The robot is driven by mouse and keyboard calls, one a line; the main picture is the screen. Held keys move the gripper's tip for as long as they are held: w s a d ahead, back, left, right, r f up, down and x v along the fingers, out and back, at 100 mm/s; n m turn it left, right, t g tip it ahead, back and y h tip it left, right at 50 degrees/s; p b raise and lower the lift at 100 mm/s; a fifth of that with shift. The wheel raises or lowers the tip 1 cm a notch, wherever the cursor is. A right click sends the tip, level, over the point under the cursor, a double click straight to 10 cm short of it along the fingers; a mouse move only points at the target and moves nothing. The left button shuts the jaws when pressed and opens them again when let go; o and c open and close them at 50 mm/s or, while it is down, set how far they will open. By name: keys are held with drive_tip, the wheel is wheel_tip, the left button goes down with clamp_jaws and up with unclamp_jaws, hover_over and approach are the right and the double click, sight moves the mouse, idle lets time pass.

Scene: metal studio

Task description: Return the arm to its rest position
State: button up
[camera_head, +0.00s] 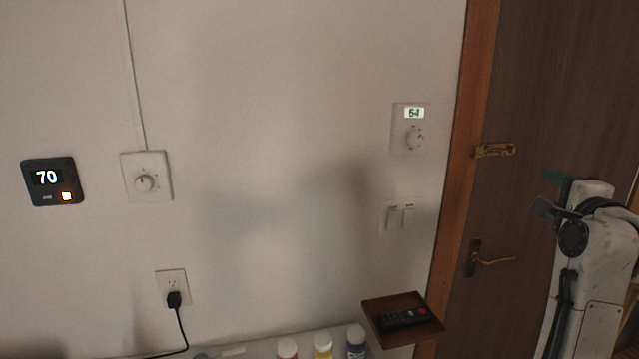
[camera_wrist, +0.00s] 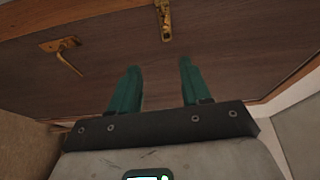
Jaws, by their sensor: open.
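My arm is at the right edge of the head view, folded upright in front of the brown door (camera_head: 530,90). My gripper (camera_head: 549,190) is at its upper end, with a green finger showing, clear of the wall. In the wrist view my gripper (camera_wrist: 156,85) shows two green fingers spread apart with nothing between them. Beyond them is the door (camera_wrist: 225,60) with its brass handle (camera_wrist: 66,58) and brass latch (camera_wrist: 164,18).
The wall carries a black thermostat (camera_head: 53,181), a white dial (camera_head: 147,176), a dial with display (camera_head: 409,129), switches (camera_head: 401,217) and an outlet (camera_head: 172,284). A brown tray (camera_head: 377,307) holds a remote (camera_head: 402,318). Bottles (camera_head: 323,346) stand on a white ledge.

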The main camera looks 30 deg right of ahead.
drive_tip(key=a+f+n+g+y, duration=0.2)
drive_tip(key=a+f+n, duration=0.3)
drive_tip(key=f, duration=0.5)
drive_tip(key=a+f+n+g+y, duration=0.2)
drive_tip(key=a+f+n+y, duration=0.1)
drive_tip(key=a+f, duration=0.6)
drive_tip(key=a+f+n+g+y, duration=0.15)
drive_tip(key=a+f+n, duration=0.3)
drive_tip(key=f, duration=0.65)
drive_tip(key=s+a+f+n+g+y, duration=0.2)
drive_tip(key=s+a+f+n+g, duration=0.2)
drive_tip(key=s+a+f+n, duration=0.2)
drive_tip(key=s+a+f+n+g+y+b, duration=0.1)
drive_tip(key=s+a+f+n+g, duration=0.3)
drive_tip(key=s+a+f, duration=0.6)
drive_tip(key=s+f+n, duration=0.1)
drive_tip(key=s+f, duration=0.1)
drive_tip(key=s, duration=0.3)
drive_tip(key=shift+n+y, duration=0.35)
drive_tip(key=shift+f, duration=0.1)
